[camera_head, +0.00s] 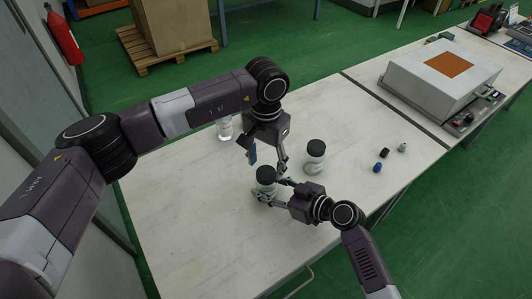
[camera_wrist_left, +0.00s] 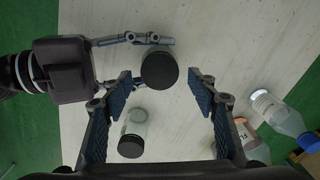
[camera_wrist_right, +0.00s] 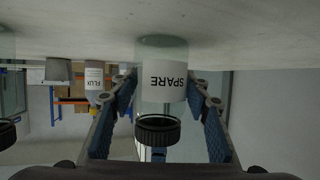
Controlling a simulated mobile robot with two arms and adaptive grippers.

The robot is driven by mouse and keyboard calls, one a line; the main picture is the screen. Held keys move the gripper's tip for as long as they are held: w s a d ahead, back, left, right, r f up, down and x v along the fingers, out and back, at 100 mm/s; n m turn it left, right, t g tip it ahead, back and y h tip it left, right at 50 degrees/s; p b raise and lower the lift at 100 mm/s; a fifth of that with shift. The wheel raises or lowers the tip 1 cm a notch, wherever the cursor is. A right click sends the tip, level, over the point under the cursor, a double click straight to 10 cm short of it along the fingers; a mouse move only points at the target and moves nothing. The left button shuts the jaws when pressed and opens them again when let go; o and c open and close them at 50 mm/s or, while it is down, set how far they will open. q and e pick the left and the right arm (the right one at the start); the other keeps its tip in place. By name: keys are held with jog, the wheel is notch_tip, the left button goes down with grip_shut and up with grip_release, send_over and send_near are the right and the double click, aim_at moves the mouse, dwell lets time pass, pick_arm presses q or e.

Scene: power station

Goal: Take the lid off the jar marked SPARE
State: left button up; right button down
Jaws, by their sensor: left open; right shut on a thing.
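The jar marked SPARE (camera_wrist_right: 162,80) has a white label and a black lid (camera_wrist_right: 158,130); it shows upside down in the right wrist view. In the head view the same lid (camera_head: 266,174) tops the jar on the table. My right gripper (camera_wrist_right: 160,97) is shut on the jar's body from the side. My left gripper (camera_head: 267,160) is above the jar, pointing down. In the left wrist view its fingers are open on either side of the lid (camera_wrist_left: 159,70), with gaps between them and it.
Another black-lidded jar (camera_head: 315,157) stands close by at the right. Small blue (camera_head: 377,167), black (camera_head: 385,153) and grey (camera_head: 402,147) items lie farther right. The near table is clear.

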aim_at(265, 174)
pick_arm(q)
jog(key=shift+f, duration=1.35)
jog(key=shift+c, duration=0.7)
